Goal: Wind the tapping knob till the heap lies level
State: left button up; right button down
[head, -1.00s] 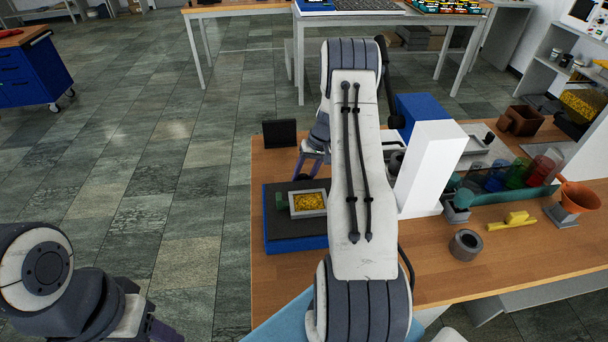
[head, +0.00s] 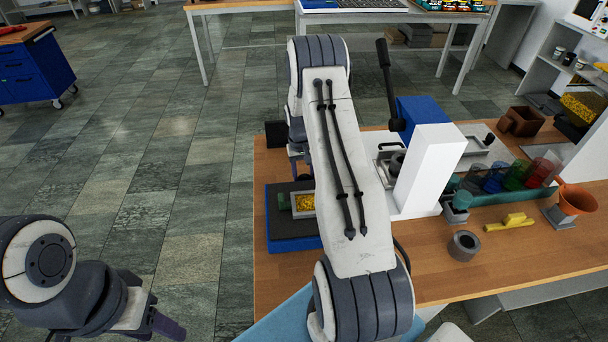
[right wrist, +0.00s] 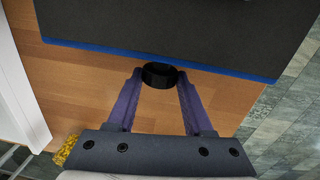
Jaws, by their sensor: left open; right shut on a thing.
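The yellow granular heap (head: 306,202) lies in a small pale tray with a green end, on a dark-topped blue base (head: 285,244). My arm hides part of the tray, and I cannot tell whether the heap is level. In the right wrist view my right gripper (right wrist: 158,82) is shut on a round black knob (right wrist: 159,72), beside a dark slab with a blue edge (right wrist: 205,69). My right gripper is partly visible beyond the tray in the head view (head: 298,165); the knob is hidden there. My left gripper (head: 168,328) is open and empty at lower left, away from the table.
A white and blue press (head: 432,165) with a black lever stands right of my right arm. A grey ring (head: 464,245), a yellow piece (head: 510,222), an orange funnel (head: 577,200) and coloured cups lie further right. Floor left of the table is clear.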

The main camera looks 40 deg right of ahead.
jog(key=c, duration=0.6)
grip_release()
jog(key=r, duration=0.3)
jog(key=r+b, duration=0.1)
jog(key=r, duration=0.3)
jog(key=r+b, duration=0.1)
jog(key=r, duration=0.2)
jog(key=shift+w+a+r, duration=0.2)
jog(key=shift+w+r, duration=0.05)
